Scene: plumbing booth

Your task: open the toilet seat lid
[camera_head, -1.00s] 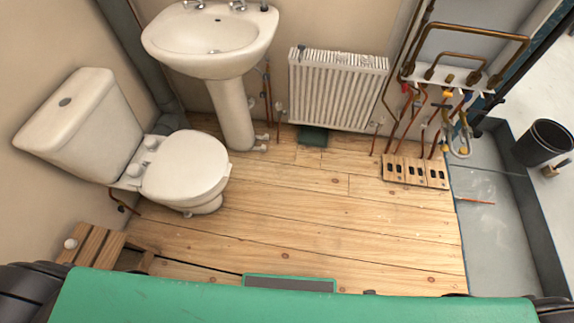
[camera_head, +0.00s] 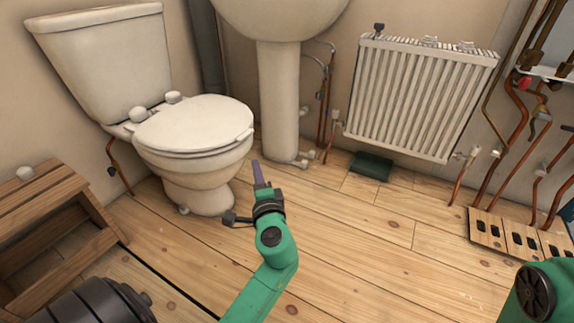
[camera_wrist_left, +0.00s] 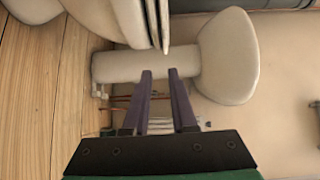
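The white toilet (camera_head: 200,180) stands at the left against the wall, its cistern (camera_head: 105,55) behind. Its lid (camera_head: 195,122) lies flat, closed over the seat. My left gripper (camera_head: 257,172), with purple fingers, is just right of and below the front of the lid, apart from it. In the left wrist view, the two fingers (camera_wrist_left: 159,72) are apart with nothing between them, and the edges of the lid and seat (camera_wrist_left: 160,25) show just beyond the tips. A green part of my right arm shows at the lower right; its gripper is out of view.
A basin pedestal (camera_head: 278,100) stands right of the toilet, with copper pipes beside it. A radiator (camera_head: 420,95) hangs on the back wall. A wooden step (camera_head: 50,215) stands at the left. The wooden floor (camera_head: 370,260) ahead is mostly clear.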

